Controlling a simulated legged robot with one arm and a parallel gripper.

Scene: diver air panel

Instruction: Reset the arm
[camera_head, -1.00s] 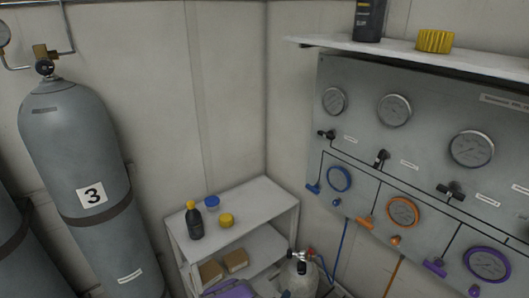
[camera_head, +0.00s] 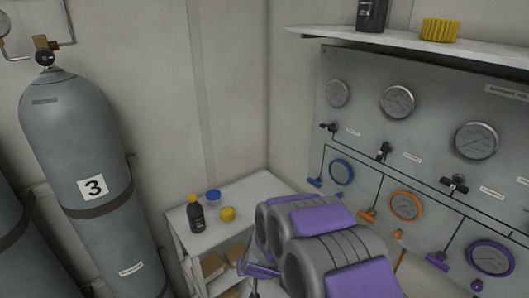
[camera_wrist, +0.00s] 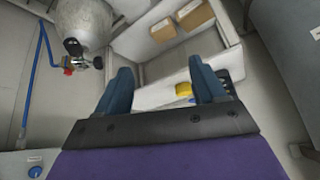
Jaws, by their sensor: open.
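My arm (camera_head: 325,245), grey with purple pads, is raised in the lower middle of the head view. My gripper (camera_wrist: 161,80) shows in the wrist view as two dark blue fingers spread apart. Nothing is between them in their grip; a yellow-lidded item and the shelf show beyond. Its fingertips cannot be made out clearly in the head view.
The gauge panel (camera_head: 360,115) is at right under a wall shelf (camera_head: 400,40). Cylinder 3 (camera_head: 85,130) stands at left. The shelf unit (camera_head: 255,188) holds a dark bottle (camera_head: 196,217) and a yellow-lidded jar (camera_head: 227,214). A small cylinder (camera_wrist: 85,22) shows in the wrist view.

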